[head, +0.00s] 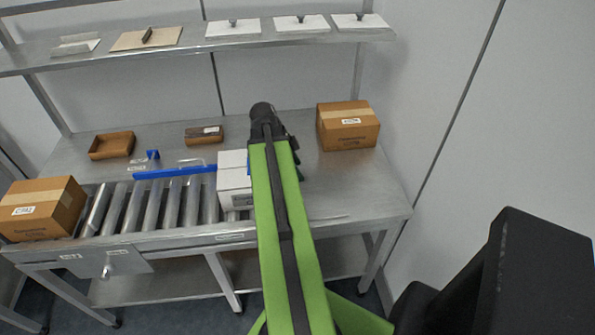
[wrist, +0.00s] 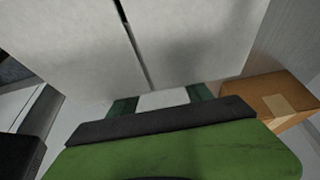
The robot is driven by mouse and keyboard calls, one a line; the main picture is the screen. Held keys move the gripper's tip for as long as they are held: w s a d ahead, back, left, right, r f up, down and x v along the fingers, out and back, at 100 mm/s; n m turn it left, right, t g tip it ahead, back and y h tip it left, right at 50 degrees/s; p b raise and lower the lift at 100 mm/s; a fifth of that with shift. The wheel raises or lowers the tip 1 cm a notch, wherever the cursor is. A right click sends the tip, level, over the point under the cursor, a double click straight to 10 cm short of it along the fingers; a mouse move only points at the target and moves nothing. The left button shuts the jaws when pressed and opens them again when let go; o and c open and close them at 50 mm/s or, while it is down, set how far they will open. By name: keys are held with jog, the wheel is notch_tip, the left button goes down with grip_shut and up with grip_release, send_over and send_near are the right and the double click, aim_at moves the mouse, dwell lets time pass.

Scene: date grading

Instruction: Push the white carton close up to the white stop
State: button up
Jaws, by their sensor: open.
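The white carton (head: 234,181) stands at the right end of the roller conveyor in the head view, its right side hidden behind my green arm. My gripper is mostly hidden by my arm in the head view, close to the carton's right. In the wrist view my gripper (wrist: 162,99) shows as two dark green parts standing apart, so it is open. A pale patch shows between them; I cannot tell what it is. I cannot pick out the white stop in either view; my arm covers part of the table there.
A brown box (head: 348,126) stands at the table's back right, and another (head: 42,209) on the conveyor's left end. A blue bar (head: 175,172) runs along the rollers (head: 156,205). Two brown trays (head: 112,146) (head: 204,134) lie behind. A shelf (head: 190,45) hangs above.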

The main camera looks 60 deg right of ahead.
aim_at(231, 170)
jog(key=shift+w+a, duration=1.65)
jog(key=shift+w, duration=0.25)
jog(key=shift+w+a, duration=1.65)
jog(key=shift+w, duration=0.25)
jog(key=shift+w+a, duration=1.65)
jog(key=shift+w, duration=0.25)
jog(key=shift+w+a, duration=1.6)
jog(key=shift+w, duration=0.25)
jog(key=shift+w+a, duration=1.65)
jog(key=shift+w, duration=0.25)
jog(key=shift+w+a, duration=1.65)
jog(key=shift+w, duration=0.25)
jog(key=w+a, duration=0.6)
jog(key=w, duration=0.1)
jog(key=shift+w+a, duration=0.45)
